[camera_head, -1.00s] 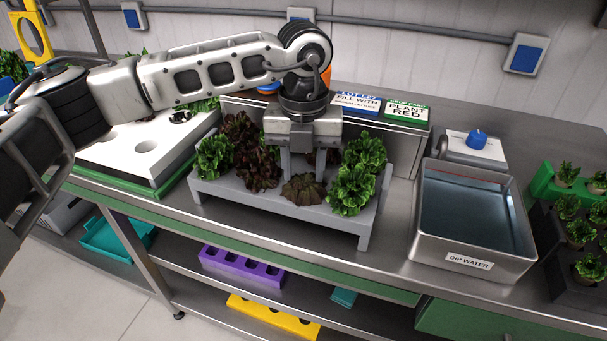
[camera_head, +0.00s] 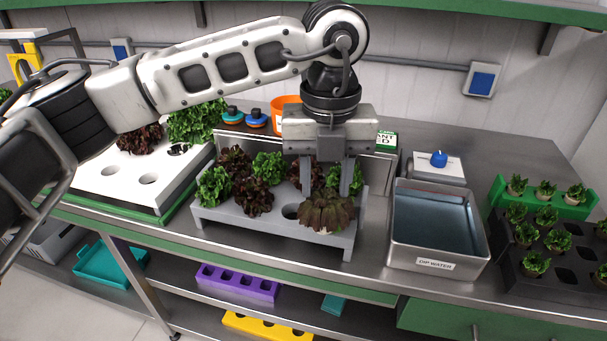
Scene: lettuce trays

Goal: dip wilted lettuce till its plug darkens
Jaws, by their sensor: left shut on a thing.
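My left gripper (camera_head: 327,183) points down and is shut on a drooping, brownish-red lettuce (camera_head: 327,213). The lettuce hangs in front of the right end of the grey rack (camera_head: 225,220), with its leaves spread outward. Its plug is mostly hidden under the leaves, so I cannot tell its colour. An empty hole (camera_head: 291,212) shows in the rack just left of it. The metal dip water tank (camera_head: 408,256) stands to the right of the rack, apart from the gripper, with water (camera_head: 437,220) inside. My right gripper is not in view.
Green and dark red lettuces (camera_head: 268,168) fill other rack holes. A white tray (camera_head: 110,185) lies left. A small box with a blue knob (camera_head: 438,158) stands behind the tank. A black tray of seedlings (camera_head: 560,290) is at right.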

